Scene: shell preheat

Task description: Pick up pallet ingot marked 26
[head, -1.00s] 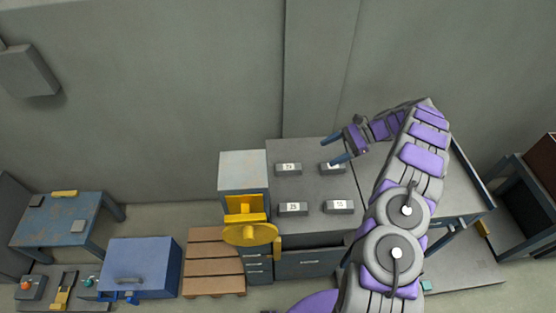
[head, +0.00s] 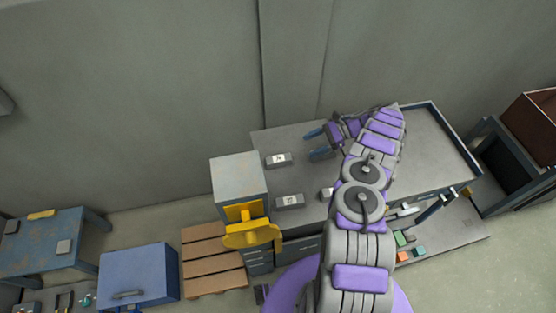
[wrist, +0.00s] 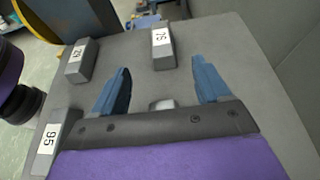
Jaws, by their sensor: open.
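My gripper (head: 312,145) is open above the pedestal top, its blue fingers pointing left; it also shows in the wrist view (wrist: 161,66). Ahead of the fingers is a grey ingot (wrist: 163,50), the far-left one in the head view (head: 278,160); its sideways label looks like 26 or 76, hard to tell. A nearer-left ingot (head: 289,201), also in the wrist view (wrist: 81,60), has a label like 29 or 24. Another (wrist: 44,148), perhaps 95, is partly behind my arm in the head view (head: 326,194). A grey block (wrist: 162,103) shows between the finger bases, its label hidden.
The grey bench top (head: 290,140) has bare room around the ingots. A yellow fixture (head: 250,233) and a grey cabinet (head: 238,172) stand at its left. A wooden pallet (head: 212,262) and a blue box (head: 138,270) are on the floor. The wall is behind.

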